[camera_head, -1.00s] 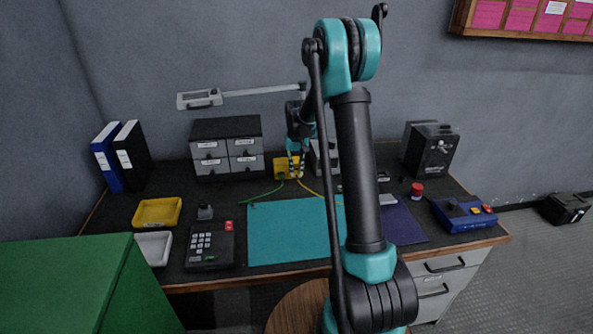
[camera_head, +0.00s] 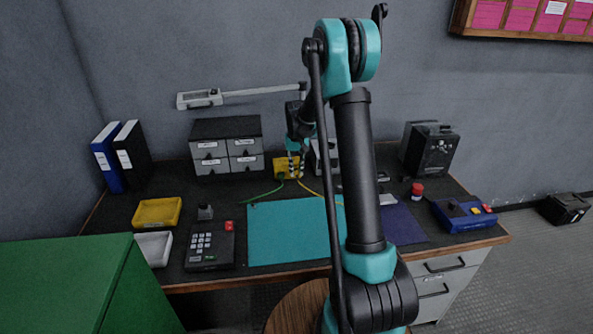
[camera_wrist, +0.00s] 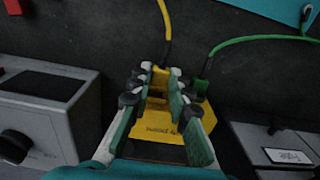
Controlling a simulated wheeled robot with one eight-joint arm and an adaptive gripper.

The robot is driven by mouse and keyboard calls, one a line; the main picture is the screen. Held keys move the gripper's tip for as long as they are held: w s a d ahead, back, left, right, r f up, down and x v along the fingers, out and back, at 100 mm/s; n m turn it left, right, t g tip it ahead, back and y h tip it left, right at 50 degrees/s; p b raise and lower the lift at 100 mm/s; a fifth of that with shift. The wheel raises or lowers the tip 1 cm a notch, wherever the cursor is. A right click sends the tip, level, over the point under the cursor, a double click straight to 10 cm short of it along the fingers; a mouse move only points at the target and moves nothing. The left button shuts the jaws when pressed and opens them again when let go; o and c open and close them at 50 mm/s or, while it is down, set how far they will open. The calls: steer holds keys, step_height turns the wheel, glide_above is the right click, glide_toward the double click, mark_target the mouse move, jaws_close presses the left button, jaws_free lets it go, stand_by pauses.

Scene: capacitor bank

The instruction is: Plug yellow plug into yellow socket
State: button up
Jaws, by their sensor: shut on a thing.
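My gripper (camera_wrist: 156,82) is shut on the yellow plug (camera_wrist: 158,76), whose yellow cable (camera_wrist: 166,30) runs up and away in the wrist view. The yellow socket box (camera_wrist: 154,128) lies just below and behind the plug, partly covered by my fingers. The socket opening is hidden, so I cannot tell whether the plug is inside it. In the head view my gripper (camera_head: 295,162) is at the front of the yellow box (camera_head: 282,166) by the back of the desk.
A green plug (camera_wrist: 200,86) with a green cable (camera_wrist: 250,40) sits right beside my gripper at the box. A grey device (camera_wrist: 50,112) stands left of it. Drawer units (camera_head: 226,148) stand left of the box; the teal mat (camera_head: 290,232) in front is clear.

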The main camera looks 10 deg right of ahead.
steer(key=shift+w, duration=0.6)
steer(key=o, duration=0.9)
steer(key=shift+c, duration=0.2)
step_height(320, 180, up, 12)
steer(key=shift+s, duration=0.1)
steer(key=s+d+f+t, duration=0.1)
steer(key=s+f, duration=0.2)
steer(key=s, duration=0.9)
steer(key=s+d+f+t, duration=0.1)
steer(key=s+f, duration=0.1)
steer(key=s, duration=1)
steer(key=s+d+f+t, duration=0.2)
steer(key=s+f, duration=0.1)
steer(key=s, duration=0.9)
steer(key=shift+f, duration=0.3)
